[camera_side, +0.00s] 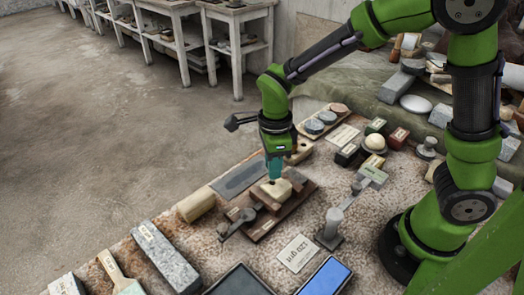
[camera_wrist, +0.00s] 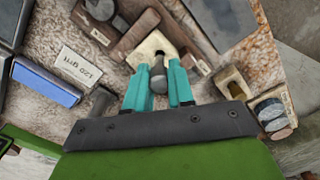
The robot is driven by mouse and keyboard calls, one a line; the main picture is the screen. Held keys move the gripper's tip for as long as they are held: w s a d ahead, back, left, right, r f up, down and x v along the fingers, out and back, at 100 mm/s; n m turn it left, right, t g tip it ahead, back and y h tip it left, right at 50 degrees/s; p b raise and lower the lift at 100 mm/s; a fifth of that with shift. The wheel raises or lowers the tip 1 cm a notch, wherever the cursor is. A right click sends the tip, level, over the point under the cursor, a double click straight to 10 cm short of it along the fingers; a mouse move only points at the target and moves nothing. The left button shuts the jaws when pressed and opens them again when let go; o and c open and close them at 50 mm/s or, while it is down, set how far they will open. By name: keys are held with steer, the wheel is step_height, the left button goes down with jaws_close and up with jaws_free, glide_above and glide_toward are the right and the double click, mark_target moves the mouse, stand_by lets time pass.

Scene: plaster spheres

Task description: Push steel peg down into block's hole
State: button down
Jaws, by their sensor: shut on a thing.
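A pale block (camera_side: 275,191) sits on a dark wooden board (camera_side: 262,229) on the speckled bench. A dark spot shows on its top in the side view. My gripper (camera_side: 273,178) points down right above the block. In the wrist view, my teal fingers (camera_wrist: 160,88) are shut on the grey steel peg (camera_wrist: 158,82). The peg's far end lies over or at the pale block (camera_wrist: 150,46). The fingers hide part of the peg, and I cannot tell whether its tip is in the hole.
A metal clamp (camera_side: 234,224) lies left of the block. A pale cylinder (camera_side: 196,205) and a long grey stone (camera_side: 165,257) lie further left. A label card (camera_side: 297,253) and a blue-topped tray (camera_side: 325,277) are in front.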

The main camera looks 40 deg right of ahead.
steer(key=shift+f, duration=1.6)
steer(key=c, duration=0.9)
jaws_free()
steer(key=shift+r, duration=2.05)
steer(key=shift+r, duration=0.15)
steer(key=s+d+r+n+t+y, duration=0.1)
steer(key=s+d+r+n+t, duration=0.2)
steer(key=n, duration=0.7)
steer(key=s+d+r+n+t+y, duration=0.1)
steer(key=s+d+r+n+t, duration=0.2)
steer(key=s+r+n, duration=0.4)
step_height(320, 180, up, 5)
steer(key=n+t, duration=0.1)
steer(key=n, duration=0.2)
steer(key=shift+s+d, duration=0.3)
steer(key=shift+s, duration=0.1)
